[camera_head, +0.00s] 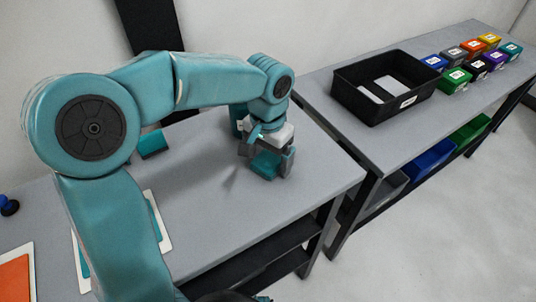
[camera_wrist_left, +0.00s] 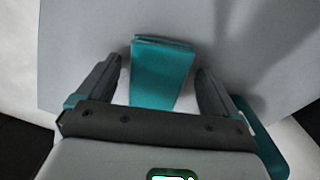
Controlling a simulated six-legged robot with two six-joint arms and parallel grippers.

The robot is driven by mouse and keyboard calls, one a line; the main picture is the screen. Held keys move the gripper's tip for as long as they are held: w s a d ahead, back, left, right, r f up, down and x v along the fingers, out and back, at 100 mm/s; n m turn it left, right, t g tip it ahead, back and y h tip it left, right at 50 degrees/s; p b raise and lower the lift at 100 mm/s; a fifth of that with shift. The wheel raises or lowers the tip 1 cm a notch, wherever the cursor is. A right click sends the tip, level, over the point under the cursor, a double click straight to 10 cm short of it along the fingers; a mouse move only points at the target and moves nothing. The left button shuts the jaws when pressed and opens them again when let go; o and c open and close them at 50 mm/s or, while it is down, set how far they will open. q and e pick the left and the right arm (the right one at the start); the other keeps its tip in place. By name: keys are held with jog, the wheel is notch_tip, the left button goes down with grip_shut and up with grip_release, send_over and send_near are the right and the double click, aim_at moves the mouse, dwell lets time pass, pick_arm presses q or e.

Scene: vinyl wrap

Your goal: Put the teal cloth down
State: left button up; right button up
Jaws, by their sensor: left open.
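The teal cloth (camera_wrist_left: 162,72) is a small folded piece. In the wrist view it lies between the two spread fingers of my left gripper (camera_wrist_left: 158,66), with a visible gap on both sides. In the head view my left gripper (camera_head: 268,168) is open and low over the grey table, near its right edge. The cloth (camera_head: 265,164) shows there between the fingers. The wrist view suggests that it rests on the table, but its underside is hidden. My right gripper is not in view.
A teal block-like piece (camera_head: 153,143) lies further back on the table (camera_head: 210,215). White-bordered teal and orange sheets (camera_head: 14,278) lie left. On the second table, a black bin (camera_head: 345,92) holds white pieces; several small coloured boxes (camera_head: 455,79) stand beyond. The table's front middle is clear.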

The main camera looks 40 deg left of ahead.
aim_at(268, 159)
pick_arm(q)
notch_tip(268, 159, up, 12)
jog(key=p, duration=0.2)
jog(key=shift+r, duration=0.2)
jog(key=shift+f, duration=0.1)
dwell(0.4)
